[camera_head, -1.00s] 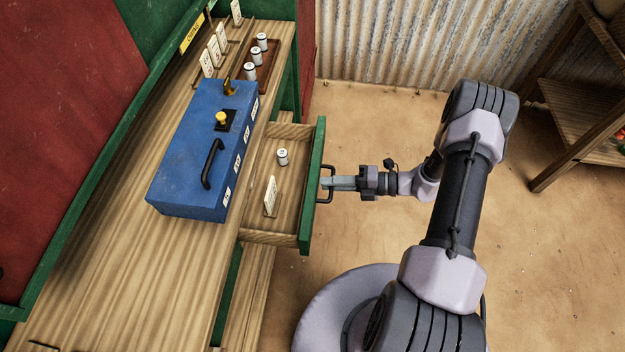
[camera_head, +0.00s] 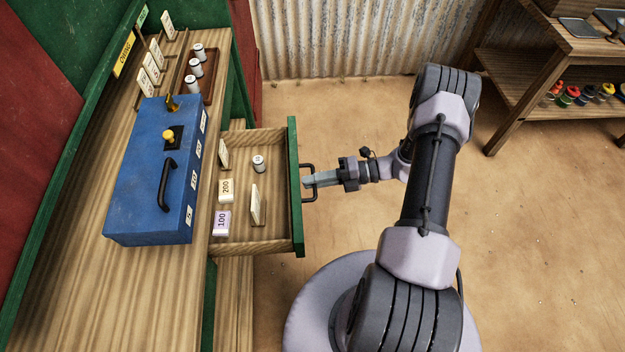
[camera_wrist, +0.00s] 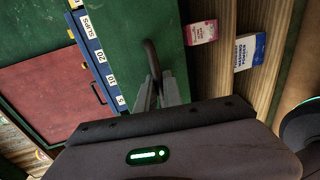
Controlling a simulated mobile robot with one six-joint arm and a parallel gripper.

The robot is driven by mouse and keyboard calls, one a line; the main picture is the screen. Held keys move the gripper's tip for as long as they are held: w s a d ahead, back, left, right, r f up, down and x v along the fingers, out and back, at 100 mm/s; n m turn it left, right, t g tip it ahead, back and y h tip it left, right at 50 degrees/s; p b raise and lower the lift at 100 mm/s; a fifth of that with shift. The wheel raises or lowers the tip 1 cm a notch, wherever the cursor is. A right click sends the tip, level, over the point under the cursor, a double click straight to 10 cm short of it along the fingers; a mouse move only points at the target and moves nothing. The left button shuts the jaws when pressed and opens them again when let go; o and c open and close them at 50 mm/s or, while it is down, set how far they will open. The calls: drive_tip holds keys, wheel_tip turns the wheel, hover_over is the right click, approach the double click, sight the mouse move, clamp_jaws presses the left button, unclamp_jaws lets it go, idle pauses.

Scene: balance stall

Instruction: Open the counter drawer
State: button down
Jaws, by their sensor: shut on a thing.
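The counter drawer (camera_head: 294,190) has a green front and is pulled well out from under the wooden counter. Its dark handle (camera_head: 311,168) stands on the outer face. My gripper (camera_head: 308,181) is shut on that handle; in the wrist view the fingers (camera_wrist: 158,92) close around the dark handle bar (camera_wrist: 152,60) against the green front. Inside the drawer lie a small white cylinder (camera_head: 259,163), upright cream cards (camera_head: 257,204), a cream block marked 200 (camera_head: 226,190) and a lilac block marked 100 (camera_head: 222,222).
A blue box (camera_head: 150,195) with a black handle and yellow knob sits on the counter (camera_head: 75,275). Behind it, a brown tray (camera_head: 205,90) holds white cylinders, with cards beside it. A wooden shelf (camera_head: 530,75) stands at right. The floor around my arm is clear.

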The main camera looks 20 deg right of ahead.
drive_tip(key=c, duration=1.8)
unclamp_jaws()
drive_tip(key=p+v, duration=0.3)
drive_tip(key=v, duration=1.4)
drive_tip(key=shift+d, duration=0.2)
